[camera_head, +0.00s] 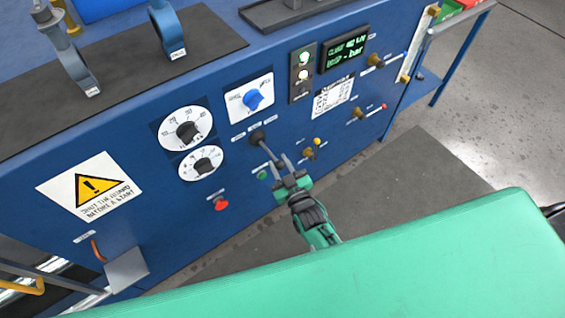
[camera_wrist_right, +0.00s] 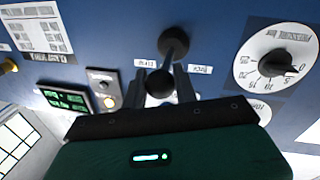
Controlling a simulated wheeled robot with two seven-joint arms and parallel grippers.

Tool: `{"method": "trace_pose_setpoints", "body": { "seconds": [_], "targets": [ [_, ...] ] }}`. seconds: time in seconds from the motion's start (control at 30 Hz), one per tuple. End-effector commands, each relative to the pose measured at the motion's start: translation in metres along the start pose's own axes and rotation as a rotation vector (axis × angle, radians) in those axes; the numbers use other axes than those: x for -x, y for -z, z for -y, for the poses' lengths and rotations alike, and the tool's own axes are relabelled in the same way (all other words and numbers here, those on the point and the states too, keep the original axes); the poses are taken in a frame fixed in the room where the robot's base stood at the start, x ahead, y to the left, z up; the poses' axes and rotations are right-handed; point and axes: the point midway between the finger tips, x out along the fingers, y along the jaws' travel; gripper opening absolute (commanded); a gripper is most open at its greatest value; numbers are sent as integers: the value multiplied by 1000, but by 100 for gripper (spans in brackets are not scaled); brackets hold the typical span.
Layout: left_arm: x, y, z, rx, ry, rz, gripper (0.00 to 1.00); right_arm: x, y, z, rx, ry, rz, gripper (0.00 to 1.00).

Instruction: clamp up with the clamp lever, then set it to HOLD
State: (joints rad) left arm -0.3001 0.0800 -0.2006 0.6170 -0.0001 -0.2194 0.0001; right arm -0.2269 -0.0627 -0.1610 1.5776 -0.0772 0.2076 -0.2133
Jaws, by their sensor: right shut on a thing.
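The clamp lever (camera_head: 258,139) is a dark lever with a round boot on the blue panel, and it points down toward me. In the wrist view its shaft (camera_wrist_right: 174,48) leaves the boot and ends in a black ball knob (camera_wrist_right: 160,83). My right gripper (camera_head: 275,163) is at the lever's end, its fingers shut on either side of the knob; it also shows in the wrist view (camera_wrist_right: 162,90). Small white labels flank the boot, too small to read surely. A dark display (camera_head: 346,50) shows green text ending in "bar". My left gripper is not in view.
A blue selector knob (camera_head: 253,99) is above the lever. Two round dials (camera_head: 187,132) are to its left. A red button (camera_head: 221,204), a green button (camera_head: 262,174) and brass knobs (camera_head: 308,152) are close by. Indicator lights (camera_head: 303,75) are above right. Floor in front is clear.

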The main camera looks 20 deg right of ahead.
Motion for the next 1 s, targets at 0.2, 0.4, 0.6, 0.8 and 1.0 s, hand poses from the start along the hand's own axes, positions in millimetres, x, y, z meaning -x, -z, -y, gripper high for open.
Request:
{"method": "trace_pose_setpoints", "body": {
  "seconds": [0.2,0.4,0.6,0.8,1.0],
  "targets": [
    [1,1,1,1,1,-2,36,-1,3,0,0,-9,-2,0],
    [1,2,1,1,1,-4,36,-1,2,0,1,-8,-2,35],
    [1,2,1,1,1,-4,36,0,1,0,1,-8,0,49],
    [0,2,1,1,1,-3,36,2,0,0,1,-7,1,49],
    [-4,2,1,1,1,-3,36,22,-1,1,1,-7,3,49]
  ]
}}
